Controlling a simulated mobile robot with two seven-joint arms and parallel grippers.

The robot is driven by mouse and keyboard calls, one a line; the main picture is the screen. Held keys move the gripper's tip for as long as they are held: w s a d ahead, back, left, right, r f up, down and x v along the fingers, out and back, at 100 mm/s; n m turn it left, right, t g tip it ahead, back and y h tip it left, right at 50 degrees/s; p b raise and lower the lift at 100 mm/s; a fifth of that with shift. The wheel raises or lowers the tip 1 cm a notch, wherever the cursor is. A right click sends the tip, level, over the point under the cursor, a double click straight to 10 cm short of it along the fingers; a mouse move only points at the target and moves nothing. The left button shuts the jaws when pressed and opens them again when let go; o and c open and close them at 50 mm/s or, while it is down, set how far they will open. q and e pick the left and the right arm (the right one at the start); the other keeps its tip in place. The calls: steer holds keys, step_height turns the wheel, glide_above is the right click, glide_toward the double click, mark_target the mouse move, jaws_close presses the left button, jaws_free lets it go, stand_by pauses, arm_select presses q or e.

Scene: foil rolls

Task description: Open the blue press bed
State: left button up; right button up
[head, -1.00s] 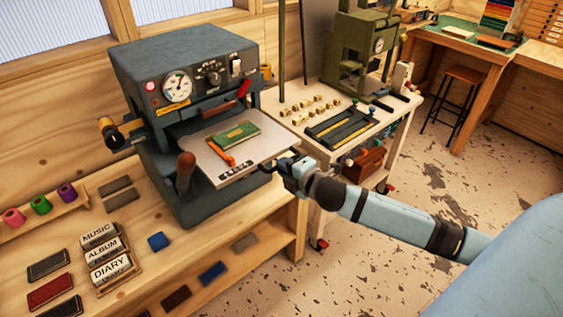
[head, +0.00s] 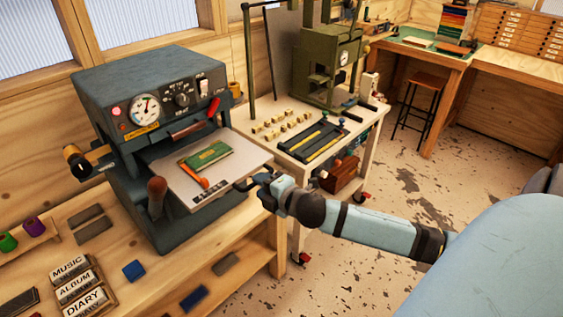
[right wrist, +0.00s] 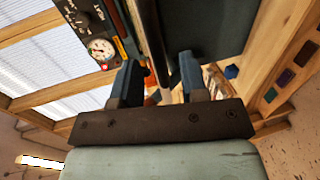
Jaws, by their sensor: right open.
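The blue-grey press (head: 165,90) stands on the wooden bench at left in the head view, with a dial and switches on its front. Its flat pale bed (head: 240,155) sticks out in front, carrying a green book cover (head: 208,157) with an orange strip beside it. A brown knob (head: 157,187) is at the bed's front left. My right gripper (head: 246,183) is at the bed's front right edge. In the right wrist view the fingers (right wrist: 158,80) stand apart, with a pale edge showing between them; I cannot tell whether they touch it. My left gripper is out of view.
Blocks marked MUSIC, ALBUM and DIARY (head: 78,285) and a blue block (head: 134,270) lie on the bench in front of the press. A side table (head: 262,112) with a green press (head: 328,60) stands to the right. Open floor (head: 400,180) lies farther right.

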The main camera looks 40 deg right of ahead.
steer(key=b+v, duration=0.1)
steer(key=v, duration=1.1)
steer(key=shift+s+r+b, duration=0.15)
steer(key=shift+s+b, duration=0.2)
steer(key=shift+s, duration=0.05)
steer(key=s+a+f+m+g+y+p, duration=0.1)
steer(key=s+a+f+m, duration=0.3)
steer(key=a+f+m, duration=0.4)
steer(key=s+a+f+m+g+y+p, duration=0.1)
steer(key=s+a+f+m+g+p, duration=0.2)
steer(key=a+f+m, duration=0.4)
step_height(320, 180, down, 6)
steer(key=shift+s+a+r+m+g+p, duration=0.15)
steer(key=shift+s+a+m+g+p, duration=0.25)
steer(key=shift+s+a, duration=0.7)
